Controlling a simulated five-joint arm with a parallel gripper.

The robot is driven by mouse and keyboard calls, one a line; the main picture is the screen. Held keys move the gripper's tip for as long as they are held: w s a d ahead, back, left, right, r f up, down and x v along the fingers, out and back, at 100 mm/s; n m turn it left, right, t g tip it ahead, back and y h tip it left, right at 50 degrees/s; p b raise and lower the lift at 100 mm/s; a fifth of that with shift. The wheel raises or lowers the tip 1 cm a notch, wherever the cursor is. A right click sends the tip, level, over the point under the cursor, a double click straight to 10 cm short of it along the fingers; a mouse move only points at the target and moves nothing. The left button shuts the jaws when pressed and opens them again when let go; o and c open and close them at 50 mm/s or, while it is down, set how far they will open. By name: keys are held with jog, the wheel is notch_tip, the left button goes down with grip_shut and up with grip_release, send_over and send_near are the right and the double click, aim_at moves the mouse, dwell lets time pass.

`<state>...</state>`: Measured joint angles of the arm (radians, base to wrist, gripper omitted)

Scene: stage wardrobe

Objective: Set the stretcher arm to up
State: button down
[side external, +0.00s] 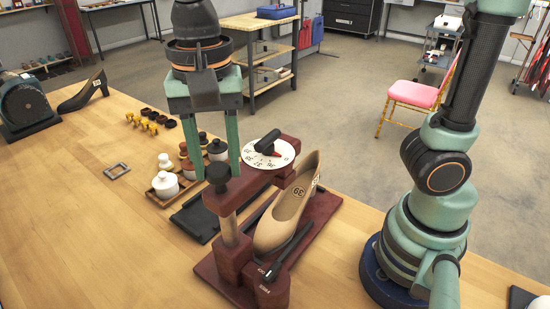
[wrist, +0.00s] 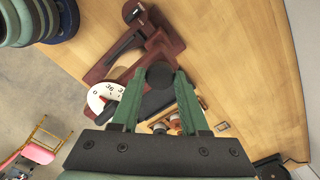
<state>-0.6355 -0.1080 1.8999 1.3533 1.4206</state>
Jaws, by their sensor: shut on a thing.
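The dark red shoe stretcher (side external: 318,232) stands on the bench; it also shows in the wrist view (wrist: 173,47). A black knob (side external: 217,172) tops the near end of its raised crossbar, above a pale wooden post (side external: 229,230). My gripper (side external: 217,178) points down and is shut on this knob, one finger on each side; the wrist view shows the knob (wrist: 160,75) between the fingertips. A numbered white dial (side external: 260,158) with a black and red pointer sits at the crossbar's far end. A black lever (side external: 291,249) slopes up from a labelled block at the front.
A beige shoe (side external: 284,212) marked 39 lies on the stretcher. Several small lidded pots (side external: 165,184) and yellow pieces (side external: 141,123) stand left. A black shoe (side external: 84,92) is farther left. The bench front left is clear.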

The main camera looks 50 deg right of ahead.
jog(key=shift+r, duration=0.3)
jog(key=shift+c, duration=2.4)
grip_release()
jog(key=shift+o, duration=0.3)
notch_tip(320, 180, up, 12)
jog(key=shift+f, duration=0.1)
notch_tip(320, 180, down, 13)
jog(key=shift+f, duration=0.15)
